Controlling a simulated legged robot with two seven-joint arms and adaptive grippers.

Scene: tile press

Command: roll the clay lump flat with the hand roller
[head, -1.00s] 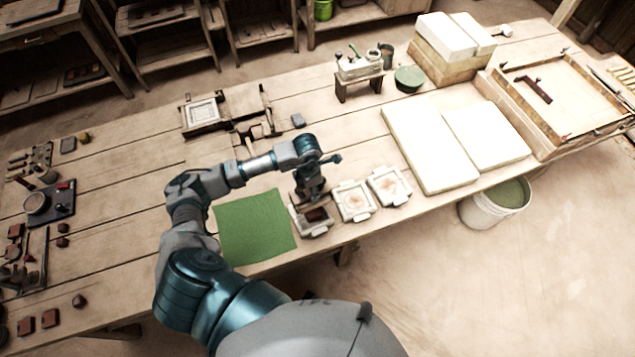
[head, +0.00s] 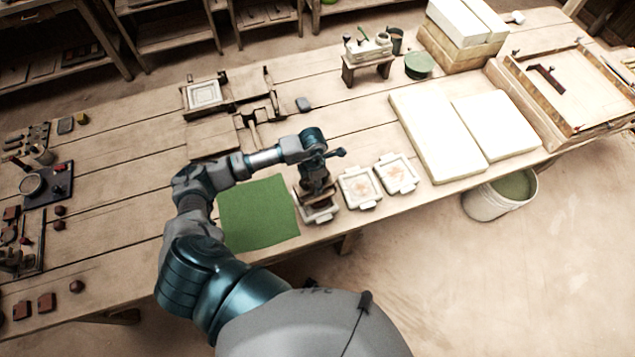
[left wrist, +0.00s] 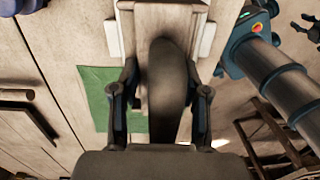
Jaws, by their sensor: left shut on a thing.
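My left gripper (head: 317,186) is over the nearest of several pale moulds at the table's front edge. In the left wrist view its fingers (left wrist: 162,98) are shut on a long, dark, rounded thing (left wrist: 168,85). I cannot tell whether this is the hand roller or the clay. Brown material shows low at the gripper in the head view, over the mould (head: 322,213); contact is unclear. Brown lumps (head: 76,286) lie at the table's left. A dark claw-like shape (left wrist: 305,28), perhaps my right gripper, shows in the left wrist view's upper right corner, too small to read.
A green cloth (head: 258,213) lies left of the gripper. Two more moulds (head: 360,187) (head: 397,173) stand to its right, then white slabs (head: 437,137). A wooden press (head: 207,95) stands behind. A bucket (head: 499,199) is on the floor beyond the front edge.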

